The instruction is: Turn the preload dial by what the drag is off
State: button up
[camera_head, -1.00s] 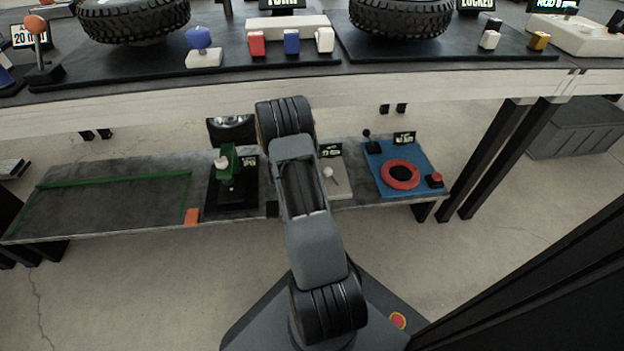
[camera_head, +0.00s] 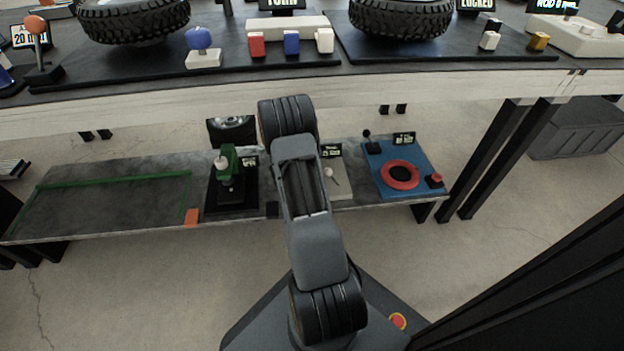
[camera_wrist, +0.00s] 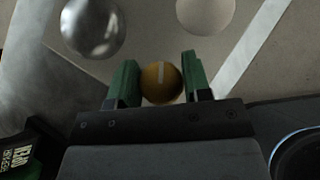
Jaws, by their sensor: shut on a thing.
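In the wrist view my gripper (camera_wrist: 161,86) has green fingers on both sides of a round ochre dial (camera_wrist: 160,89). The fingers are closed on it. A white mark on the dial's face points almost straight up in the picture. A dark display (camera_wrist: 22,155) with pale slanted text is cut off at the lower left; I cannot read it for sure. In the head view my arm reaches up to the lower shelf, and I cannot make out the gripper or the dial there.
A shiny metal ball (camera_wrist: 93,25) and a pale ball (camera_wrist: 205,12) lie beyond the fingers. The lower shelf (camera_head: 110,205) holds a green device (camera_head: 228,160) and a blue plate (camera_head: 418,170) with a red ring (camera_head: 401,186). The upper bench edge (camera_head: 170,103) overhangs it.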

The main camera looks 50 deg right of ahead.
jog(key=shift+n+t+y, duration=0.4)
jog(key=shift+n+t, duration=1.5)
jog(key=shift+n, duration=0.6)
jog(key=o, duration=0.9)
jog(key=shift+w, duration=0.1)
